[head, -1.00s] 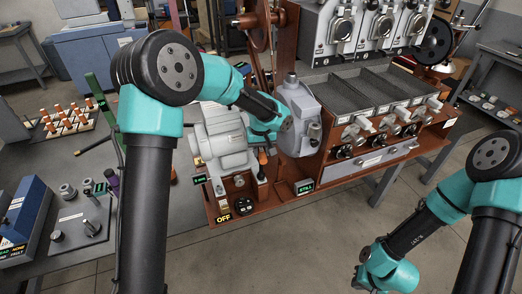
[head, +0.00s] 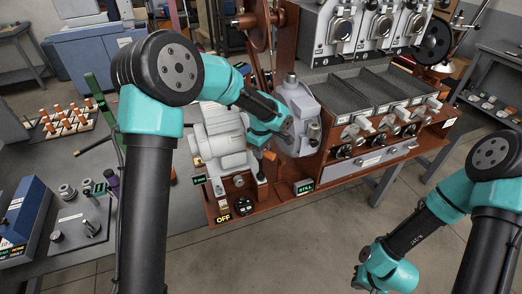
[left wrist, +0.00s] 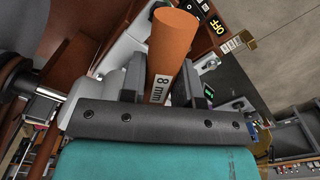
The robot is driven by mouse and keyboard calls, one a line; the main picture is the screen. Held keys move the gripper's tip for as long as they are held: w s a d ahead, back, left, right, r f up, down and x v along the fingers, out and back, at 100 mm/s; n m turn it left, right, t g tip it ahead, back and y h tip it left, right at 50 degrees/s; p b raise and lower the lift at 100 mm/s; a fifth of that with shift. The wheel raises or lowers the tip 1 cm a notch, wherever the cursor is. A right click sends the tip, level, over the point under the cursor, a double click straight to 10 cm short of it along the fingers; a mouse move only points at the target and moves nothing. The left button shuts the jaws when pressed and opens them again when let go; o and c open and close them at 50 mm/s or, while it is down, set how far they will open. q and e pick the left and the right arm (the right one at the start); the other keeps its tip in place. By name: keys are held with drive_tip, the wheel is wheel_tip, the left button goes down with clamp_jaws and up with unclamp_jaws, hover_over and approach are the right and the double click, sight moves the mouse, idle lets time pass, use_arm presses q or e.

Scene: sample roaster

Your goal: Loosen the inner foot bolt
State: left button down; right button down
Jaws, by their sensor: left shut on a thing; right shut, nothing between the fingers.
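In the left wrist view an orange tool handle (left wrist: 172,42) with a white "8 mm" label stands between the two fingers of my left gripper (left wrist: 164,80), which is shut on it. In the head view the orange handle (head: 270,156) shows just below my left wrist, beside the grey motor (head: 220,142) on its red-brown base. The tool's working end and the inner foot bolt are hidden; I cannot tell whether they touch. My right gripper (head: 363,281) is low at the right, away from the machine, shut and empty, its fingertips hardly visible.
An "OFF" label (head: 222,218) and black knob (head: 244,206) sit on the base's front; a "STILL" display (head: 304,187) is to their right. The grey roaster drum housing (head: 297,115) stands close behind my left wrist. A rack of orange-handled tools (head: 67,124) is at the left.

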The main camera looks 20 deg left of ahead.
use_arm(q)
drive_tip(key=n, duration=0.4)
drive_tip(key=shift+m, duration=0.5)
drive_tip(key=shift+r, duration=0.15)
drive_tip(key=shift+r, duration=1.65)
drive_tip(key=shift+r, duration=2.4)
drive_tip(key=shift+d+f, duration=0.1)
